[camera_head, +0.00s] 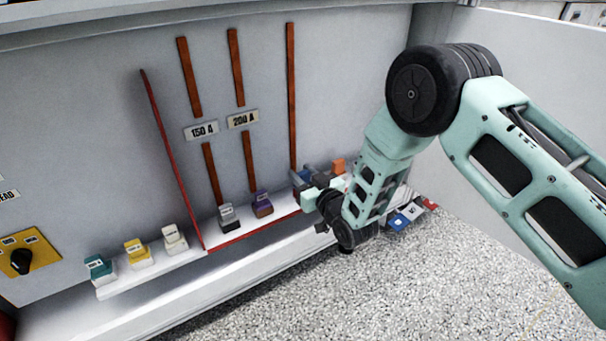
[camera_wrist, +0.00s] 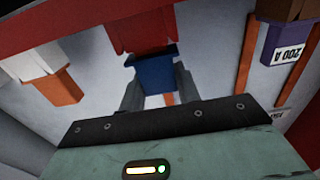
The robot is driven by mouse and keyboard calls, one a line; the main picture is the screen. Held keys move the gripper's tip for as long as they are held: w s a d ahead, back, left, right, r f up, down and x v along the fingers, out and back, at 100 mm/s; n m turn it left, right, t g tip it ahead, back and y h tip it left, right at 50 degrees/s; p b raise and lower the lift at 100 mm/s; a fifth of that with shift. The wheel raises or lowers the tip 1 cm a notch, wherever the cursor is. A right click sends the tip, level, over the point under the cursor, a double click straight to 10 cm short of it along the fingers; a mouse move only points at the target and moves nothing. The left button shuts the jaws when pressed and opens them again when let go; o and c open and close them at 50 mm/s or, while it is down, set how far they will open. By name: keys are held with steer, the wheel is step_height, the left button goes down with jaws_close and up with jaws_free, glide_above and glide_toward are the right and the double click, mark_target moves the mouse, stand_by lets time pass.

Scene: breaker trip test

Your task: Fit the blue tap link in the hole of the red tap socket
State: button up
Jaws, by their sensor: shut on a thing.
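My gripper (camera_head: 308,188) is at the right end of the shelf in the head view. In the wrist view its two grey fingers are shut on the blue tap link (camera_wrist: 153,74), one on each side. The red tap socket (camera_wrist: 140,28) is directly against the blue link's far end in that view. The two overlap or touch there, and I cannot tell whether any of the link is inside the hole, which is hidden. In the head view a little blue (camera_head: 299,179) shows at the gripper, and the red socket is hidden by my gripper.
A purple link (camera_head: 262,203) and a grey link (camera_head: 227,215) stand left of my gripper. An orange block (camera_head: 338,166) is close on its right. Yellow, white and teal links stand further left. A blue-and-white item (camera_head: 405,216) lies on the speckled surface below my arm.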

steer(key=shift+f, duration=0.35)
steer(key=o, duration=1.1)
steer(key=p+v, duration=0.6)
steer(key=v, duration=1.1)
steer(key=shift+s+d, duration=0.1)
